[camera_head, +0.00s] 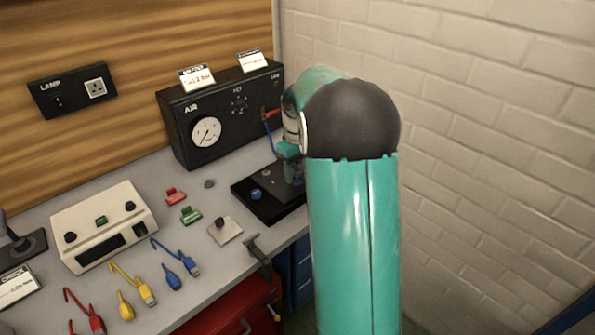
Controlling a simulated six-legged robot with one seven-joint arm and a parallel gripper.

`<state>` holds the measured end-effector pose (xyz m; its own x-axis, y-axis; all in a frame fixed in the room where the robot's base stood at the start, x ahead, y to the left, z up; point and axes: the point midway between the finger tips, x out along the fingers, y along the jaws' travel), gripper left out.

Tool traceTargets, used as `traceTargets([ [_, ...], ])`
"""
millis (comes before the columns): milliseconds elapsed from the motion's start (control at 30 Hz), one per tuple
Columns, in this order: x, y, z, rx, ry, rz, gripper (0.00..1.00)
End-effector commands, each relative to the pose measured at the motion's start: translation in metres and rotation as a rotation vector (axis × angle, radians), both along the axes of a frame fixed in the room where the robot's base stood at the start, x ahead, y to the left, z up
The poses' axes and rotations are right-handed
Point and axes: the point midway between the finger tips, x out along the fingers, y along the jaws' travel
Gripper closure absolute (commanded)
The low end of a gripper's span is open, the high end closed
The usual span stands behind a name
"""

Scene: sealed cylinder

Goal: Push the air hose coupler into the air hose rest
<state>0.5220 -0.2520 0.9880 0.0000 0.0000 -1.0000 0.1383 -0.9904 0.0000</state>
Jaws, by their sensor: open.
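The black AIR panel (222,117) stands against the wooden back wall with a white round gauge. A small red fitting (271,114) sits at its right end, and a thin blue hose (269,138) runs down from there. I cannot tell which part is the air hose coupler; the rest is not clearly identifiable either. My gripper (292,172) is partly in view, open, beyond my teal arm and above the right part of a black base plate (262,205). Its fingertips are small and dark, and my arm hides the area to their right. No held object can be made out.
A blue knob (257,194) is on the black plate. A white instrument box (104,226), red clip (175,195), green clip (191,215) and several coloured leads lie left on the grey bench (215,255). A small vise-like tool (258,252) sits at the front edge. White brick wall (480,130) is right.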

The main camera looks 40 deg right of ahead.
Motion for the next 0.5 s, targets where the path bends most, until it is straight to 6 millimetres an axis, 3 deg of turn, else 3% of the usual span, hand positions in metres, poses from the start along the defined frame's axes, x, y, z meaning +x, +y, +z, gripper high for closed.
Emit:
traceTargets([
  [67,0.0,0.0,0.0,0.0,0.0,0.0,0.51],
  [333,0.0,0.0001,0.0,0.0,0.0,0.0,1.0],
  [500,0.0001,0.0,0.0011,0.0,-0.001,0.0,1.0],
])
